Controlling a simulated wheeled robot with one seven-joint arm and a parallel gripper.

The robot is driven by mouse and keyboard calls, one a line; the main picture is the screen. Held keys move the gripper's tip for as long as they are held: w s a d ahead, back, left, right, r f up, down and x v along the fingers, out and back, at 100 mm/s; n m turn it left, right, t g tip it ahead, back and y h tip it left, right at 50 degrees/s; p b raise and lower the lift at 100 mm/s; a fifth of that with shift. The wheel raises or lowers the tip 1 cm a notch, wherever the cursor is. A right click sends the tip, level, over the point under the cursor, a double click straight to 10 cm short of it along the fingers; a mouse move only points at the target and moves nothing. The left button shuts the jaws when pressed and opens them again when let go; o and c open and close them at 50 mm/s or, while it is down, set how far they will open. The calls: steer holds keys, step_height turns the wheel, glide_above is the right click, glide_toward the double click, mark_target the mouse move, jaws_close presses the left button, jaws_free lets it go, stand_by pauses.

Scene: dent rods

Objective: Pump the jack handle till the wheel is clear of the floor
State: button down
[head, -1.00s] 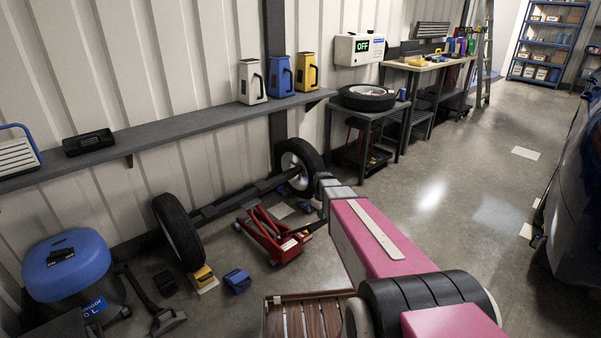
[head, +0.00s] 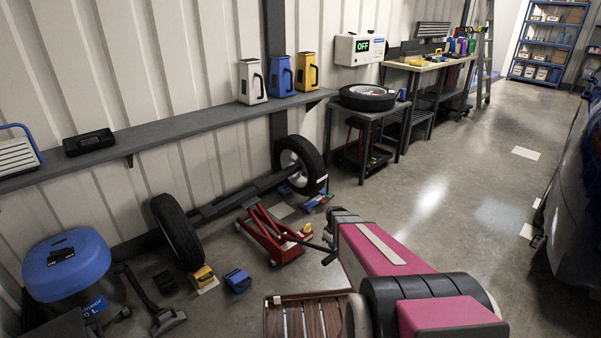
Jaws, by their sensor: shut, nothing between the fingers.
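The red floor jack (head: 270,238) stands on the floor, its far end by the dark axle (head: 235,200). A thin dark handle (head: 318,246) reaches from the jack toward my arm. One wheel (head: 178,232) is at the left end of the axle, beside a yellow chock (head: 203,275). Another wheel (head: 303,165) is at the right end. I cannot tell whether either wheel touches the floor. My gripper (head: 328,258) is shut and empty, low by the handle's end and mostly hidden by my pink arm; contact with the handle cannot be seen.
A blue block (head: 238,280) lies in front of the jack. A blue vacuum (head: 68,270) stands at left. A slatted wooden crate (head: 303,297) is in the foreground. A small table (head: 372,112) bears a tyre.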

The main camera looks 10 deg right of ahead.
mark_target(336, 252)
steer(key=f, duration=0.1)
steer(key=s+d+f, duration=0.1)
steer(key=f, duration=0.1)
steer(key=shift+s+f, duration=0.1)
steer(key=shift+s, duration=0.1)
steer(key=w+a+r, duration=0.3)
steer(key=w+r, duration=0.1)
steer(key=r, duration=0.5)
steer(key=w+a+r, duration=0.3)
steer(key=w+r, duration=0.2)
steer(key=r, duration=0.4)
steer(key=shift+a+r, duration=0.15)
steer(key=shift+a, duration=0.2)
